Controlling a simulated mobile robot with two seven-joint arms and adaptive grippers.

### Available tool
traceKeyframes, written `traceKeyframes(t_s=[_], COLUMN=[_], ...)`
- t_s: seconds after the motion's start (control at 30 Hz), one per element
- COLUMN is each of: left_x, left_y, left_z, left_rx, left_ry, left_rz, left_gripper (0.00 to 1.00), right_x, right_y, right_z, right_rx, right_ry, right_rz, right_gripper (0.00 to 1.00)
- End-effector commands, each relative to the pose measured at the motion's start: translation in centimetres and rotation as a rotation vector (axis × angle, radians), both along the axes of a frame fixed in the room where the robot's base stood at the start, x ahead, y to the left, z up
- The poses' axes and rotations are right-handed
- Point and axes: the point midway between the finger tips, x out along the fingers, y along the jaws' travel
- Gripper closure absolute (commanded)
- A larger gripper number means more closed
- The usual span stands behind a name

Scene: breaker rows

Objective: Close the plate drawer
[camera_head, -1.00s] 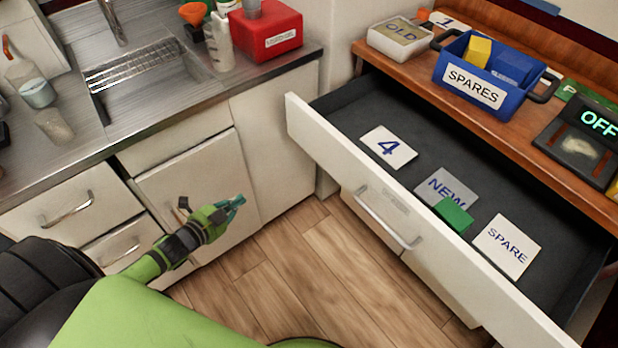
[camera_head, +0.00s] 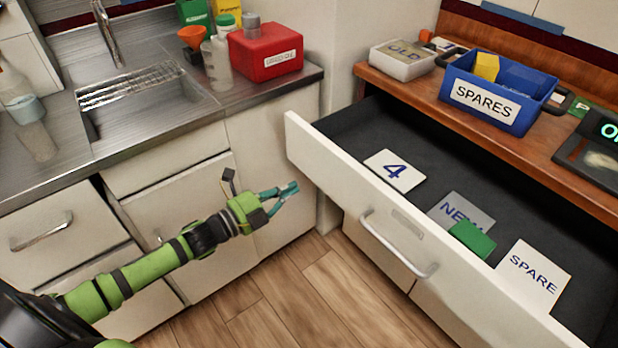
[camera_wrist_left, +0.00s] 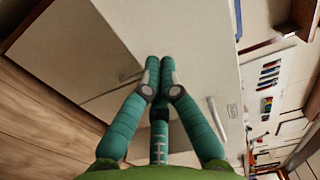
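The plate drawer (camera_head: 330,166) is pulled out from under the wooden counter, with its white front and metal bar handle (camera_head: 398,247) facing me. My left gripper (camera_head: 293,188) is shut and empty. It hangs left of the drawer's left front corner, apart from the handle. In the left wrist view its teal fingertips (camera_wrist_left: 159,68) meet before pale cabinet surfaces. My right gripper is not in view.
A blue SPARES bin (camera_head: 520,122) and a white OLD box (camera_head: 388,63) stand on the wooden counter (camera_head: 435,108). At left are the sink (camera_head: 135,103), a red box (camera_head: 266,58) and closed white cabinets. The wood floor (camera_head: 310,305) is clear.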

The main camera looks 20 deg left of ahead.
Motion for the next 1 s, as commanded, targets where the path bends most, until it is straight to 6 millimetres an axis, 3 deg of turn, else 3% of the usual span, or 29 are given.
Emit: traceKeyframes(t_s=[0.2, 0.4, 1.0], left_x=[3.2, 4.9, 5.5], left_y=[-1.8, -2.8, -3.2], left_z=[0.1, 0.0, -0.1], left_rx=[-0.002, -0.003, -0.002], left_ry=[-0.001, 0.001, 0.001], left_rz=[0.002, 0.001, 0.001], left_gripper=[1.00, 1.00, 1.00], right_x=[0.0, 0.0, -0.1], right_y=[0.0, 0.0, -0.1], right_z=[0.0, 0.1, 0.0], right_rx=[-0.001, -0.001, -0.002], right_ry=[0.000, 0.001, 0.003], right_rz=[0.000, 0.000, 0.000], right_gripper=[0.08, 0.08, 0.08])
